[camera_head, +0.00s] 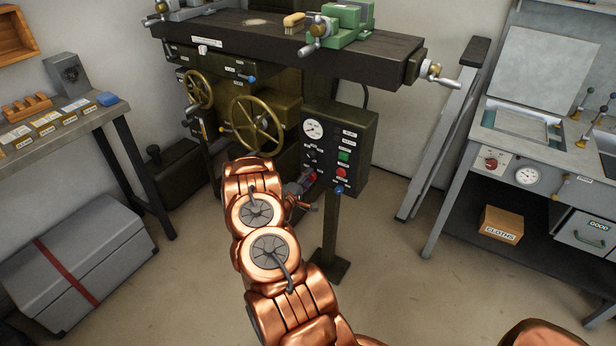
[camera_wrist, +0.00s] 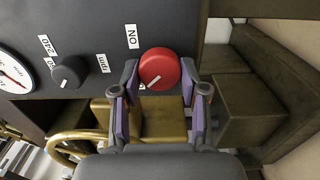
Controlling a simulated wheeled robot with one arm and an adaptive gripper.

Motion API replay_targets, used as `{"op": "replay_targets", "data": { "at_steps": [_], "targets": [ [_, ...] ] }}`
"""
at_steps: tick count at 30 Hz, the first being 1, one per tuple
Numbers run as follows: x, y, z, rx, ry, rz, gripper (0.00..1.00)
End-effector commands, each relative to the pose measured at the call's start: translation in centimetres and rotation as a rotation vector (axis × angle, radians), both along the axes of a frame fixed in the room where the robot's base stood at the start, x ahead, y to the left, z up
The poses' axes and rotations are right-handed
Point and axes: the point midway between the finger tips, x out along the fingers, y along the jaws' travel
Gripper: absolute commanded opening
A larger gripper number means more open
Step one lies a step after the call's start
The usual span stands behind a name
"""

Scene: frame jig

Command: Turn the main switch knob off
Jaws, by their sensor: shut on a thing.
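The main switch knob (camera_wrist: 158,64) is round and red on the dark control panel (camera_wrist: 100,24). Its white pointer mark slants toward the lower left in the wrist view. An ON label (camera_wrist: 132,36) sits above and left of it; another label beside the left finger is mostly hidden. My gripper (camera_wrist: 159,77) has its purple-padded fingers on either side of the knob and is shut on it. In the head view my gripper (camera_head: 308,182) is at the lower left of the control box (camera_head: 352,130), and my arm and gripper mostly hide the knob.
A smaller black knob (camera_wrist: 68,72) and a dial gauge (camera_wrist: 12,72) are left of the red knob. In the head view, green (camera_head: 344,156) and red (camera_head: 342,172) buttons are on the same box. A brass handwheel (camera_head: 257,125) is close on the left. Floor is clear right of the box's post.

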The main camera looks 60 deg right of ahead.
Motion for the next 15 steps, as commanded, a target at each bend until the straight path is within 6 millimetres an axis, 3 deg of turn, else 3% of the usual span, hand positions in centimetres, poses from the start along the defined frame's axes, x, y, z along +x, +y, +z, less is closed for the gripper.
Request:
{"op": "replay_targets", "data": {
  "at_steps": [14,15],
  "targets": [
    [0.14,0.0,0.07,-0.002,0.014,0.002,0.09],
    [0.14,0.0,0.07,-0.002,0.014,0.002,0.44]
  ]
}}
